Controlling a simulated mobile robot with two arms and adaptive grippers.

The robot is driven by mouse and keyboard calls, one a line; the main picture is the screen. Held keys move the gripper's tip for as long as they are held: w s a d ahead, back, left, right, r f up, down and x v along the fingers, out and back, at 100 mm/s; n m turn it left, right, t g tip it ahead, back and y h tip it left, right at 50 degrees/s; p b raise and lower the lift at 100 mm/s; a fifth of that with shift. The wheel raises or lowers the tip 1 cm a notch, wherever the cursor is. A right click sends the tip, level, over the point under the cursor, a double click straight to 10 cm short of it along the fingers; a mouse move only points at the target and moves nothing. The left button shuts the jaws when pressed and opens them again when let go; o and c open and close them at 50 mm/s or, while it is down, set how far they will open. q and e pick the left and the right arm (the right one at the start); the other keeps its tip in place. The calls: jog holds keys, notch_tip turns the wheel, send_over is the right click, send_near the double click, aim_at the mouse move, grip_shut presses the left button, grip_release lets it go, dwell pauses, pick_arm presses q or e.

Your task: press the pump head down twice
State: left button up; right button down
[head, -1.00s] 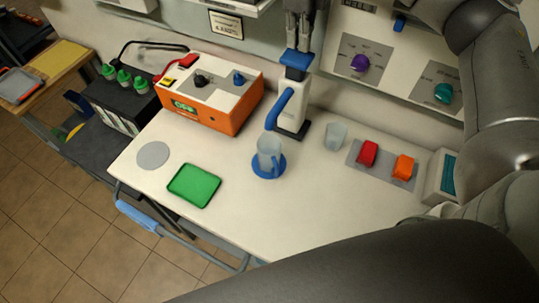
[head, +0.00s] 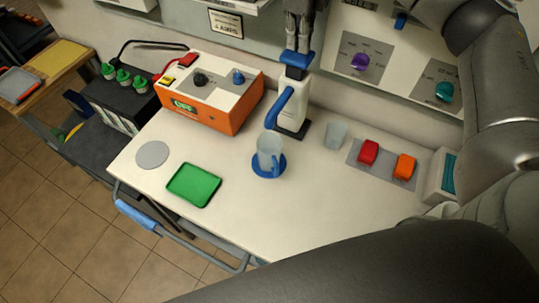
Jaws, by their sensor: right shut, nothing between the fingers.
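The pump dispenser has a white body (head: 293,112), a blue spout (head: 281,106) and a blue pump head (head: 297,61) on top. It stands upright at the back of the white table. A clear jug (head: 269,151) stands on a round blue mat (head: 262,168) in front of it, below the spout. My right gripper (head: 298,46) is shut and empty, pointing down directly over the pump head. Its fingertips are at or just above the top of the head; I cannot tell whether they touch. My left gripper is not in view.
An orange device (head: 225,118) with knobs is left of the pump. A translucent cup (head: 335,135), red (head: 368,152) and orange (head: 404,166) blocks stand to its right. A green tray (head: 194,185) and grey disc (head: 152,154) lie at front left. The front table area (head: 290,225) is clear.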

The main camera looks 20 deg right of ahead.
aim_at(298, 54)
jog(key=shift+f+b, duration=1.5)
jog(key=shift+f, duration=0.95)
jog(key=shift+s+f, duration=0.2)
jog(key=shift+f, duration=0.2)
jog(key=shift+w+r+p, duration=0.2)
jog(key=shift+r+p, duration=0.45)
jog(key=shift+r, duration=0.6)
jog(key=shift+r+p, duration=1.15)
jog(key=shift+r, duration=0.7)
jog(key=shift+f, duration=0.1)
